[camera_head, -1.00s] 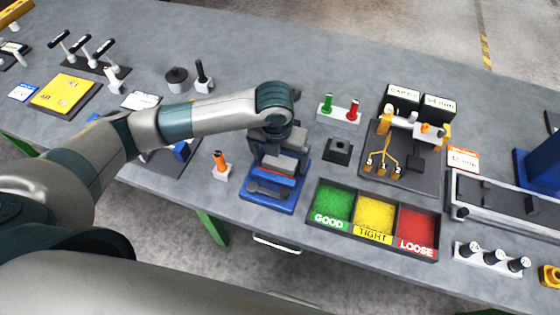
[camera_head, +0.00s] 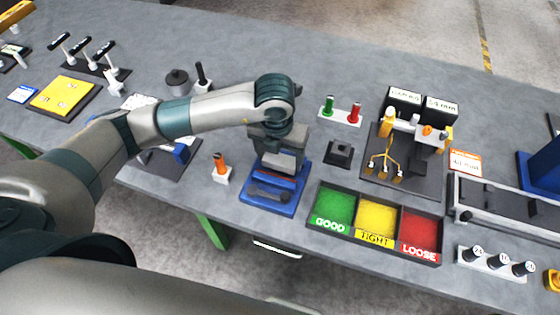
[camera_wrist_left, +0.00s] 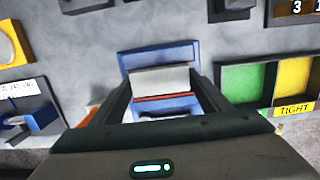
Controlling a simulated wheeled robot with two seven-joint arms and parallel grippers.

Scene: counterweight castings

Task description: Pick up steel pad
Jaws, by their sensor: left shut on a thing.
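The steel pad (camera_head: 285,160) is a plain grey block. My left gripper (camera_head: 279,150) is shut on it, pointing down over a blue fixture (camera_head: 268,205). In the left wrist view the pad (camera_wrist_left: 160,80) spans between the two dark fingers of the left gripper (camera_wrist_left: 161,88), with the blue fixture (camera_wrist_left: 158,56) behind and below it. The pad appears slightly above the fixture, whose red strip and grey bed show in front. The gripper hides part of the pad in the head view. My right gripper is not in view.
A sorting tray (camera_head: 373,239) with green, yellow and red compartments stands right of the fixture. An orange-handled tool (camera_head: 220,168) stands close on its left. A black block (camera_head: 339,153) and a stand with green and red pegs (camera_head: 340,115) are behind right.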

